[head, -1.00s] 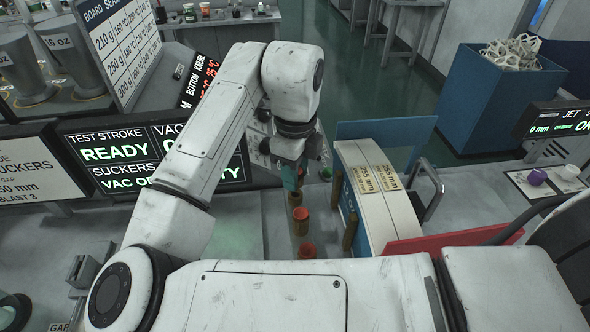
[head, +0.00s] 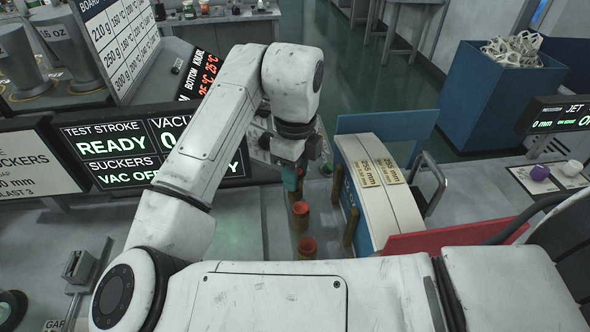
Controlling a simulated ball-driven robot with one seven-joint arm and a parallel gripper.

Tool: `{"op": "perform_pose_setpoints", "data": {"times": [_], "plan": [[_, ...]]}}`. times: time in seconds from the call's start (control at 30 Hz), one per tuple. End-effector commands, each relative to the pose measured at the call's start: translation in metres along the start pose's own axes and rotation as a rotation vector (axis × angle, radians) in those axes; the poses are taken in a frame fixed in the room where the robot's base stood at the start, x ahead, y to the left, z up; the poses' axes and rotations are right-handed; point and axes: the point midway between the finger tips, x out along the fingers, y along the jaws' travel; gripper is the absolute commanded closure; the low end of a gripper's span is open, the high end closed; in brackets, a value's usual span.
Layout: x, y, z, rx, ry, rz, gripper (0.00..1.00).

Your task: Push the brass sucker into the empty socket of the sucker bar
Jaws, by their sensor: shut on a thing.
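My gripper (head: 291,176) points down near the middle of the head view, with a teal part at its lower end. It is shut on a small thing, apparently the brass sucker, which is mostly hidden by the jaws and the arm. Below it stand orange-topped brown suckers, one nearer the gripper (head: 300,209) and one closer to me (head: 308,246). Another brown piece shows just under the jaws; I cannot tell whether it is held or standing. The empty socket of the sucker bar cannot be made out.
A white and blue box (head: 378,195) with brown posts along its left side stands close right of the gripper. A small green piece (head: 326,170) lies between them. A display (head: 155,150) reading READY stands left. A purple cup (head: 540,173) and a white cup (head: 572,168) sit far right.

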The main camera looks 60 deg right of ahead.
Motion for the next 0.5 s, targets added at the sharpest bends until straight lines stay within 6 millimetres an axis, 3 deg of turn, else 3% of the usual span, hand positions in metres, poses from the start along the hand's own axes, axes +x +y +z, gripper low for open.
{"op": "perform_pose_setpoints", "data": {"times": [0.5], "plan": [[0.013, 0.0, 0.0, -0.001, 0.0, 0.0, 0.98]]}}
